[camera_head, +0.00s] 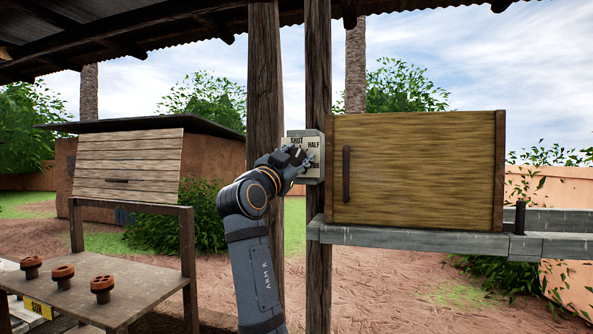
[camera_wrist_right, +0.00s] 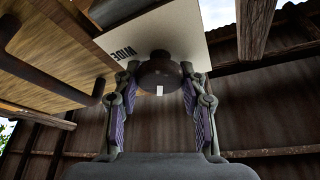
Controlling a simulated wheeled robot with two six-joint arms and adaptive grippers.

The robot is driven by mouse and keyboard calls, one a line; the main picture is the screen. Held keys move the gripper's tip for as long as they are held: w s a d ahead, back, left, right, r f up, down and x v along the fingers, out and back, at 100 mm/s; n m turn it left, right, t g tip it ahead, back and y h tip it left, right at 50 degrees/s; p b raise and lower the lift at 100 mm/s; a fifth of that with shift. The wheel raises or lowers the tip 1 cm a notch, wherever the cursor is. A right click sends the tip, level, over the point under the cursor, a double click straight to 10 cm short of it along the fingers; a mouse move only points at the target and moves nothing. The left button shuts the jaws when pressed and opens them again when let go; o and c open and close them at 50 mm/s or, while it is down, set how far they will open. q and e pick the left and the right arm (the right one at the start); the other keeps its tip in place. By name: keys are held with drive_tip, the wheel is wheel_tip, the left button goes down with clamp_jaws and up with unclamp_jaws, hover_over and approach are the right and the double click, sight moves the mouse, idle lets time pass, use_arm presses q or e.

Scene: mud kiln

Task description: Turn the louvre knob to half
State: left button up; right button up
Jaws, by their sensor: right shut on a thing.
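The louvre knob (camera_wrist_right: 160,72) is a dark round knob with a small white mark on it. In the right wrist view it sits between the two fingers of my right gripper (camera_wrist_right: 158,82), which is shut on it. The knob stands out from a pale dial plate (camera_wrist_right: 170,28), where the word WIDE reads upside down. There my right gripper (camera_head: 299,157) covers the knob. I cannot tell which word the mark points to. My left gripper is out of view.
The plate's grey box is on a wooden post (camera_head: 318,70). A wooden cabinet (camera_head: 420,170) with a dark handle (camera_head: 346,174) is close on its right, above a grey ledge (camera_head: 420,240). A slatted louvre panel (camera_head: 128,165) and a table (camera_head: 130,297) with several brown knobs stand left.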

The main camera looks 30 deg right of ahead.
drive_tip(key=shift+f+m+g+b, duration=0.2)
drive_tip(key=shift+m+g+b, duration=0.15)
drive_tip(key=shift+m, duration=0.65)
drive_tip(key=shift+r+m+g, duration=0.1)
drive_tip(key=shift+m+g, duration=0.55)
drive_tip(key=shift+m, duration=0.85)
